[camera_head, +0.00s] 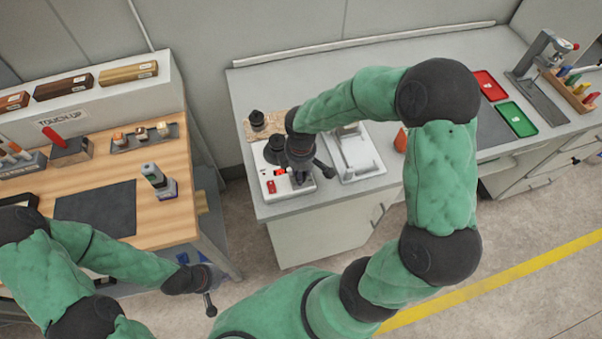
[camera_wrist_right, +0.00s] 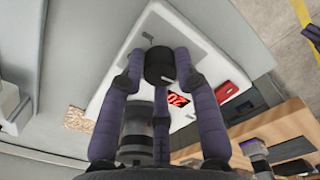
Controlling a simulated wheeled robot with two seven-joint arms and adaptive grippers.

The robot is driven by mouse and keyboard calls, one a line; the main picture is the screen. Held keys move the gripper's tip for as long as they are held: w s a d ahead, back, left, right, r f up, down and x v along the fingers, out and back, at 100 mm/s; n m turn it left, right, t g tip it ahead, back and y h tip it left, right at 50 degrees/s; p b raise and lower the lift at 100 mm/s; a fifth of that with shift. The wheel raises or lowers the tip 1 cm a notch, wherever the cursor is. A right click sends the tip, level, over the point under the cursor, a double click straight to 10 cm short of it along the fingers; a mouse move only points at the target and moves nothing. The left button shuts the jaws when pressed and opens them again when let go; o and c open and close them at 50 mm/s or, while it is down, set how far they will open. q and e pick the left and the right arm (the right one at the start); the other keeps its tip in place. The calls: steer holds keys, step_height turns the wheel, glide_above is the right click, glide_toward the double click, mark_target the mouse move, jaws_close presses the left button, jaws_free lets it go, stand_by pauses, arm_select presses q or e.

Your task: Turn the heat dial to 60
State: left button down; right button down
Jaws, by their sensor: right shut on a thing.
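The white heater box (camera_head: 270,200) stands at the front left of the grey bench, with a red display (camera_head: 280,171) and a red switch (camera_head: 271,187). In the right wrist view the black heat dial (camera_wrist_right: 159,66) sits on the white panel (camera_wrist_right: 190,45). The fingers of my right gripper (camera_wrist_right: 158,72) are shut around it. The display's red digits (camera_wrist_right: 178,100) appear turned over, and I cannot read them surely. In the head view my right gripper (camera_head: 300,175) covers the dial. My left gripper (camera_head: 209,300) hangs over the floor, away from the box; its opening is unclear.
A white tray-like stand (camera_head: 365,168) is close right of the box. A cork mat (camera_head: 262,123) with a black item lies behind it. A wooden workbench (camera_head: 185,225) is at left. Red (camera_head: 490,86) and green trays (camera_head: 517,119) lie at the right.

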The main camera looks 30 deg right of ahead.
steer(key=m+b, duration=0.2)
steer(key=m, duration=0.3)
steer(key=shift+f+m, duration=0.1)
steer(key=shift+m, duration=0.2)
steer(key=m+b, duration=0.1)
steer(key=m, duration=0.3)
steer(key=shift+b, duration=0.3)
steer(key=m+b, duration=0.1)
steer(key=m, duration=0.4)
steer(key=m+b, duration=0.1)
steer(key=m, duration=0.3)
steer(key=shift+m+b, duration=0.3)
steer(key=shift+m, duration=0.1)
steer(key=c, duration=0.9)
jaws_free()
